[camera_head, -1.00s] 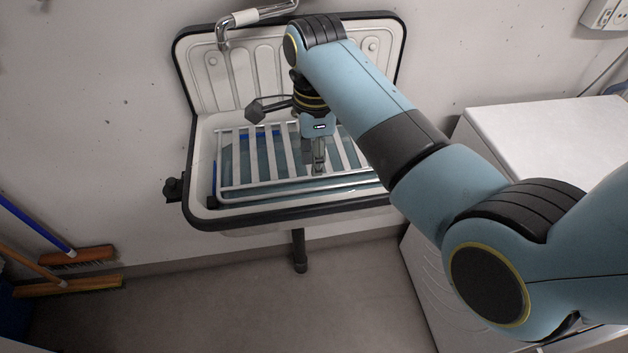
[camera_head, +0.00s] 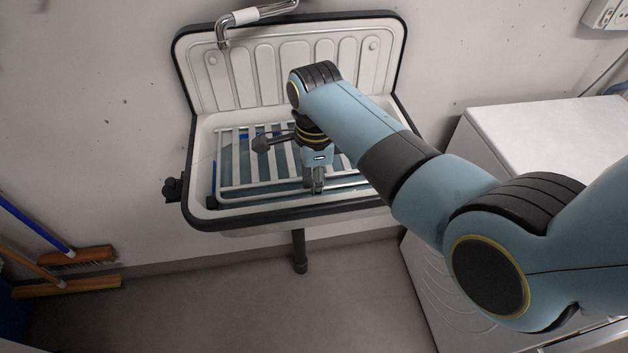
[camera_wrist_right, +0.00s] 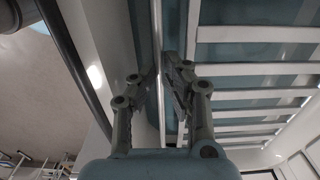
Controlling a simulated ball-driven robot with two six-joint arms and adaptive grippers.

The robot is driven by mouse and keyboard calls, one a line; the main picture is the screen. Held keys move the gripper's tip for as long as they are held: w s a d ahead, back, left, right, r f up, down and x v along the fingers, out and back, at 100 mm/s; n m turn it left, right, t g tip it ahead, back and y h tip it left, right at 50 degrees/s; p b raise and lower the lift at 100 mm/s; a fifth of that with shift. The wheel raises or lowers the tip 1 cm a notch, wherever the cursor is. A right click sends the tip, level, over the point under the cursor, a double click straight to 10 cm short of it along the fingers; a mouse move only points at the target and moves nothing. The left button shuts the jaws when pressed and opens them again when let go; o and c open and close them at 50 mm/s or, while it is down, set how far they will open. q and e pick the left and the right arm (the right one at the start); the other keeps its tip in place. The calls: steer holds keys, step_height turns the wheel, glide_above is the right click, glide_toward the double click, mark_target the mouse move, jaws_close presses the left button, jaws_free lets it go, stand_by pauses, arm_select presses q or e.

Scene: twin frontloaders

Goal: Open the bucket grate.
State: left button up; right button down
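The bucket grate (camera_head: 250,187), a light metal frame with parallel slats, lies across the sink basin, appearing lowered. My right gripper (camera_head: 317,188) points down at the grate's front edge, right of its middle. In the right wrist view the gripper (camera_wrist_right: 160,68) is open, its two fingers on either side of a thin rail (camera_wrist_right: 157,25) along the front. A gap shows between fingers and rail; contact is not clear. The grate's slats (camera_wrist_right: 250,33) run off to the right there. My right arm hides the grate's right part. My left gripper is out of view.
The white sink (camera_head: 215,136) has a black rim and a tall back panel. A chrome pipe (camera_head: 222,32) hangs above it. A white appliance (camera_head: 530,125) stands at the right. Brooms (camera_head: 75,257) lean at the left. The floor in front is clear.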

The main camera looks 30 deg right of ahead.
steer(key=shift+s, duration=0.1)
stand_by(0.3)
steer(key=shift+r+p, duration=0.35)
step_height(320, 180, up, 8)
steer(key=w+g+y+p, duration=0.1)
steer(key=w+g+p, duration=0.1)
steer(key=g, duration=0.2)
steer(key=shift+w+d+f+p, duration=0.2)
steer(key=shift+w+d+p, duration=0.1)
steer(key=shift+d+p, duration=0.1)
steer(key=c, duration=2)
jaws_free()
steer(key=shift+r, duration=0.1)
steer(key=o, duration=0.3)
steer(key=shift+s, duration=0.1)
steer(key=v, duration=0.7)
steer(key=shift+r, duration=0.3)
